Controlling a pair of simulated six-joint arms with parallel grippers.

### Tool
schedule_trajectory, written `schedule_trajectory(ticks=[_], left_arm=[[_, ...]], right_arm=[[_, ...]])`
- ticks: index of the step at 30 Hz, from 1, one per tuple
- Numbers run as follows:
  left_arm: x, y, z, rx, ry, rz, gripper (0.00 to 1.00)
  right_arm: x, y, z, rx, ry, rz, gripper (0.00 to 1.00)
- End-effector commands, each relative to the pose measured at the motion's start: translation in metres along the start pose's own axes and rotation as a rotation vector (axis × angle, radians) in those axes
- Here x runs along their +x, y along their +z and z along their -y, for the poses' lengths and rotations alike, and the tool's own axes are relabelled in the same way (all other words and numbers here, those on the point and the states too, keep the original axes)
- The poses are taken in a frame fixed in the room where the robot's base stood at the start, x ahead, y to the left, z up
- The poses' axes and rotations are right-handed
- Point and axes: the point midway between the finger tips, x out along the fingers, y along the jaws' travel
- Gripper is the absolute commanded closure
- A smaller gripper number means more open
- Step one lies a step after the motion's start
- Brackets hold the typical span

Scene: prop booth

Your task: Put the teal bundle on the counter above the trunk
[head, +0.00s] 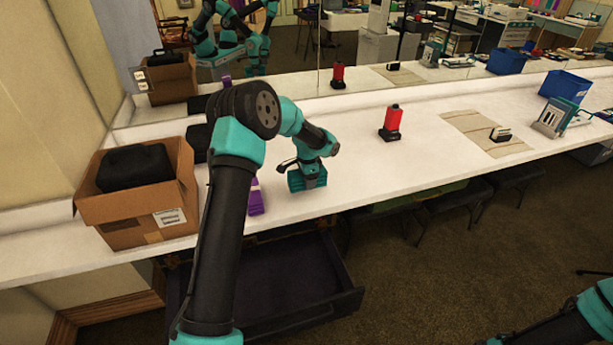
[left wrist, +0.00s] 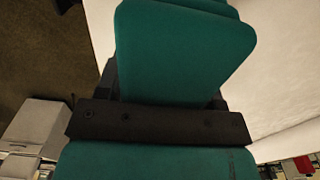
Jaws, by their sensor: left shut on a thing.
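The teal bundle (head: 307,182) is at the white counter (head: 350,165), near its front edge; I cannot tell whether it touches the surface. My left gripper (head: 311,175) points down and is shut on it. In the left wrist view the teal bundle (left wrist: 180,50) fills the middle, with the dark gripper bar (left wrist: 160,122) across it. An open dark box-like thing (head: 345,303), which may be the trunk, sits below the counter's front edge, beneath the bundle. My right arm shows at the lower right, but its gripper is out of view.
A cardboard box (head: 140,233) with a black bag (head: 134,167) stands at the left. A red object (head: 391,122), beige mat (head: 470,132) and blue bin (head: 565,86) are rightward. A mirror backs the counter.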

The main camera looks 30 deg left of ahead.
Motion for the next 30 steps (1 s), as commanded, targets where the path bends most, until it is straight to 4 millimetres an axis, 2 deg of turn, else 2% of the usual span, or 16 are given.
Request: schedule_trajectory(ticks=[6,12,29,30], left_arm=[[0.004,-0.010,0.033,-0.003,-0.001,-0.001,0.68],[0.005,-0.017,0.055,-0.001,-0.001,-0.001,0.68],[0.006,-0.020,0.067,-0.001,0.000,-0.001,0.68],[0.014,-0.019,0.065,0.000,0.002,0.001,0.68]], right_arm=[[0.000,0.000,0.000,0.000,0.000,0.000,0.57],[0.000,0.000,0.000,0.000,0.000,0.000,0.57],[0.000,0.000,0.000,0.000,0.000,0.000,0.57],[0.000,0.000,0.000,0.000,0.000,0.000,0.57]])
